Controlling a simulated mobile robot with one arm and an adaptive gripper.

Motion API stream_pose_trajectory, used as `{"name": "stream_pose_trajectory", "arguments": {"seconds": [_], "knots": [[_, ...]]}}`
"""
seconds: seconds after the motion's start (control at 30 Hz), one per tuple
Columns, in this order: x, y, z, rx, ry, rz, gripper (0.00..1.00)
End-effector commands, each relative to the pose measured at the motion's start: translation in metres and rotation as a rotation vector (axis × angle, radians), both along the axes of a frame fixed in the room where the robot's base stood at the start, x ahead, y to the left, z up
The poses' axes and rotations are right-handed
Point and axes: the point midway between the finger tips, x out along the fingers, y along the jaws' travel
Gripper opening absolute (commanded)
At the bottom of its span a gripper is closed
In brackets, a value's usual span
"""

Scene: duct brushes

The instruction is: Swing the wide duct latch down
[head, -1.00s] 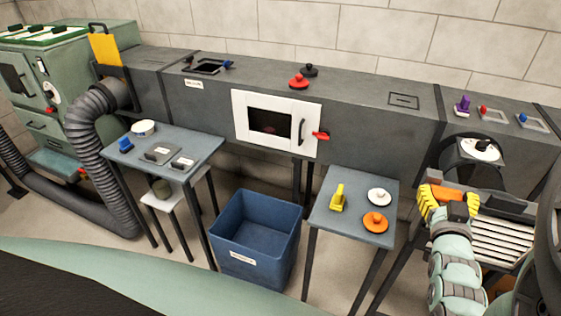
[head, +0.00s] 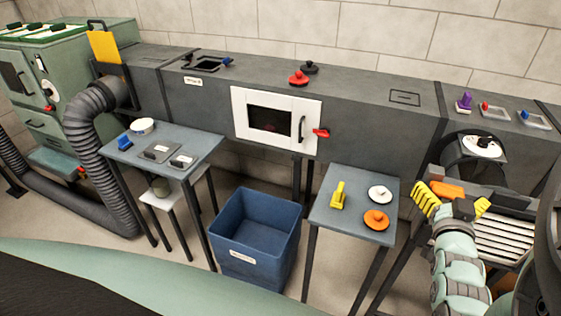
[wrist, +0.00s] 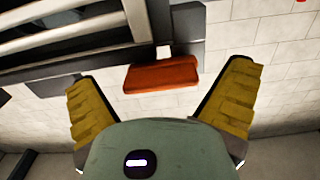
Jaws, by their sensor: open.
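An orange bar (head: 447,189) sits by the dark edge of a slatted grey unit (head: 497,238) at the right. In the wrist view the orange bar (wrist: 162,75) lies beyond and between my fingertips, beside a grey bracket, with no finger seen touching it. My gripper (head: 454,202) has yellow ribbed fingers, spread wide and empty; it also shows in the wrist view (wrist: 160,95). A red latch (head: 321,132) is on the right edge of the white door (head: 240,110) on the wide grey duct (head: 375,118), well left of my gripper. I cannot tell which of the two is the named latch.
A small table (head: 335,222) with a yellow tool, a white disc and an orange disc stands left of my arm. A blue bin (head: 255,250) stands on the floor further left. A round duct end (head: 460,160) with a white plate is behind my gripper.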

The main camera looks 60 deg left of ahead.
Motion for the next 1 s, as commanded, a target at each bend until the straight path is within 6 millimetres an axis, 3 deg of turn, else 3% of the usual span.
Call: {"name": "stream_pose_trajectory", "arguments": {"seconds": [0.17,0.6,1.0], "knots": [[-0.008,-0.007,-0.001,-0.002,0.001,-0.002,1.0],[-0.054,-0.038,-0.001,-0.002,0.001,-0.003,1.0],[-0.062,-0.042,0.0,0.001,0.001,-0.002,1.0]]}}
